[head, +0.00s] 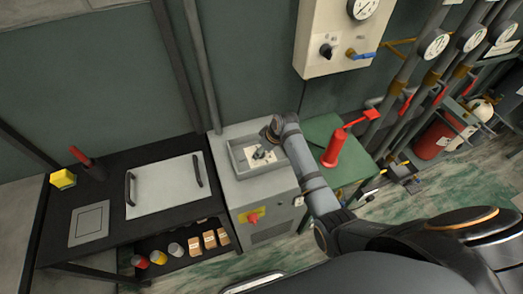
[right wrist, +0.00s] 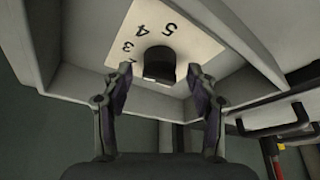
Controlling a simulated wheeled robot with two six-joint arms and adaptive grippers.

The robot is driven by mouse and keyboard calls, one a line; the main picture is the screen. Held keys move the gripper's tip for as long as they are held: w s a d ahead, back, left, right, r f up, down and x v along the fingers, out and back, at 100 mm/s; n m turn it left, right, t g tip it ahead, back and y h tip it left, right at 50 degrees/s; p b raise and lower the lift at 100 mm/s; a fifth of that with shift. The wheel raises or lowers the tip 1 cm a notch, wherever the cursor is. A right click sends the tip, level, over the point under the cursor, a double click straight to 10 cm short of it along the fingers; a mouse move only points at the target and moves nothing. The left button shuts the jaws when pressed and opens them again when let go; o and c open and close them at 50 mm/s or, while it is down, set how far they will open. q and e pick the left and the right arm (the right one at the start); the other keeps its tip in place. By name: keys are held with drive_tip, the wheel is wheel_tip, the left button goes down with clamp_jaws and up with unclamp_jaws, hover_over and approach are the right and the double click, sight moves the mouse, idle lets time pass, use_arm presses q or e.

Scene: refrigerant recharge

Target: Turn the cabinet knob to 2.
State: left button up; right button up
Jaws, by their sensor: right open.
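The grey cabinet (head: 262,213) stands in the middle of the head view, with a recessed tray in its top. A pale dial plate (head: 248,157) lies in this recess; it also shows in the right wrist view (right wrist: 188,48) with the numerals 3, 4 and 5 readable. The black knob (right wrist: 158,64) stands on the plate. My right gripper (right wrist: 157,78) is open, one finger on each side of the knob, with gaps visible. In the head view my right gripper (head: 263,152) reaches down into the recess and largely hides the knob. The knob's pointer setting cannot be read.
A red emergency button on yellow (head: 253,217) is on the cabinet front. A green table (head: 325,128) with a red pump bottle (head: 334,148) stands close on the right. A black bench (head: 112,168) stands left.

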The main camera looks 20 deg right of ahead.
drive_tip(key=shift+w+a+f, duration=0.1)
drive_tip(key=shift+w+f, duration=0.05)
drive_tip(key=shift+f, duration=0.3)
drive_tip(key=shift+c, duration=0.5)
drive_tip(key=c, duration=1.1)
drive_tip(key=shift+o, duration=0.2)
